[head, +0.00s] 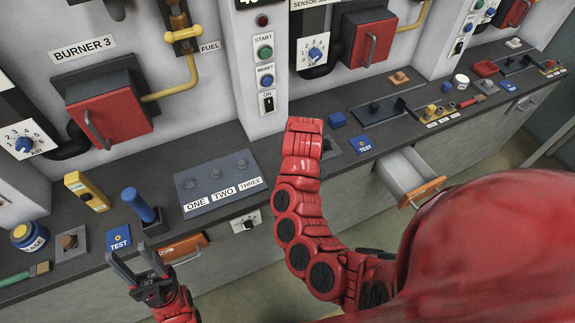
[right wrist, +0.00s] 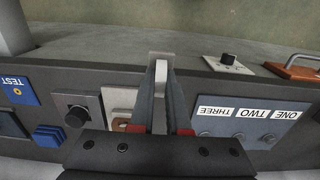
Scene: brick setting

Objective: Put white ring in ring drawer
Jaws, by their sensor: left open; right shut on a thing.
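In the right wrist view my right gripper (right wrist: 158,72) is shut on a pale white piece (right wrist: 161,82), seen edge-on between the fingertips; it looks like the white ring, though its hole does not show. In the head view this gripper is hidden behind my red right arm at the counter's front edge. My left gripper (head: 140,274) is open and empty, in front of the counter at lower left. An open drawer (head: 409,170) with an orange handle stands out right of my right arm; its visible inside looks empty. I cannot read which drawer is the ring drawer.
A shut drawer with an orange handle (head: 183,248) lies behind the left gripper. The grey ONE TWO THREE panel (head: 218,182), a blue-handled tool (head: 139,206), a yellow block (head: 87,191) and blue TEST plates (head: 361,144) are on the counter (head: 262,148). Burner panels stand behind.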

